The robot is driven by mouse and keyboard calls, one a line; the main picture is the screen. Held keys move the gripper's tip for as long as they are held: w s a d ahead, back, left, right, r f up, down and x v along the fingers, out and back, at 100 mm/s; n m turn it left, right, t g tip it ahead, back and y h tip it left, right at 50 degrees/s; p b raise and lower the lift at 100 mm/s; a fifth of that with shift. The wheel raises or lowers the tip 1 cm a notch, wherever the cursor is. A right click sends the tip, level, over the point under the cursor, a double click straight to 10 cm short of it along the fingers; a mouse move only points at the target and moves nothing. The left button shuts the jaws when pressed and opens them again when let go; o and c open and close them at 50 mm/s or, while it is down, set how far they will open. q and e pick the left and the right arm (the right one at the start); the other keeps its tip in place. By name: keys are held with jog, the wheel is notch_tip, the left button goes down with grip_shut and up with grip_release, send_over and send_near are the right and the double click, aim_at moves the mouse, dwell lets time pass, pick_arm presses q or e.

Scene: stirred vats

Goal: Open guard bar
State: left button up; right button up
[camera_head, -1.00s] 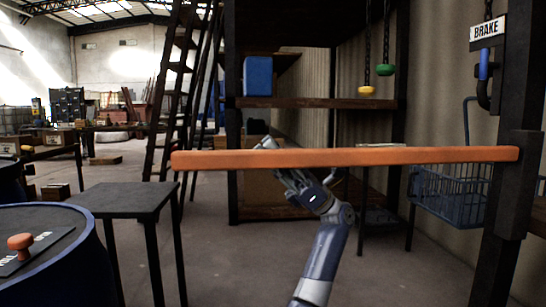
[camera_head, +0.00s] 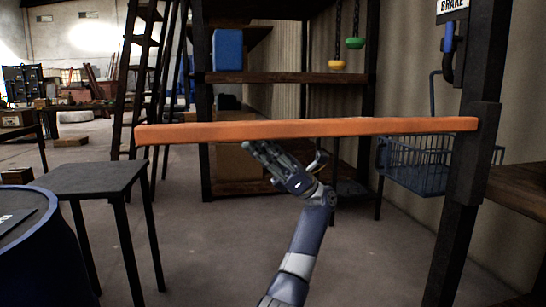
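The orange guard bar (camera_head: 300,129) lies roughly level across the middle of the view. Its right end meets a dark upright post (camera_head: 473,150); its left end is free in the picture. My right gripper (camera_head: 287,150) rises from the bottom centre, with its fingers apart and nothing seen between them. Its fingertips show just under the bar's lower edge, left of the bar's middle. I cannot tell whether they touch the bar or how far apart in depth they are. My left gripper is not in view.
A dark small table (camera_head: 90,178) and a blue vat (camera_head: 45,250) stand at the left. A wire basket (camera_head: 420,165) is behind the bar near the post. A shelf rack (camera_head: 290,78) and a ladder (camera_head: 140,80) stand farther back. Bare floor lies beyond the bar.

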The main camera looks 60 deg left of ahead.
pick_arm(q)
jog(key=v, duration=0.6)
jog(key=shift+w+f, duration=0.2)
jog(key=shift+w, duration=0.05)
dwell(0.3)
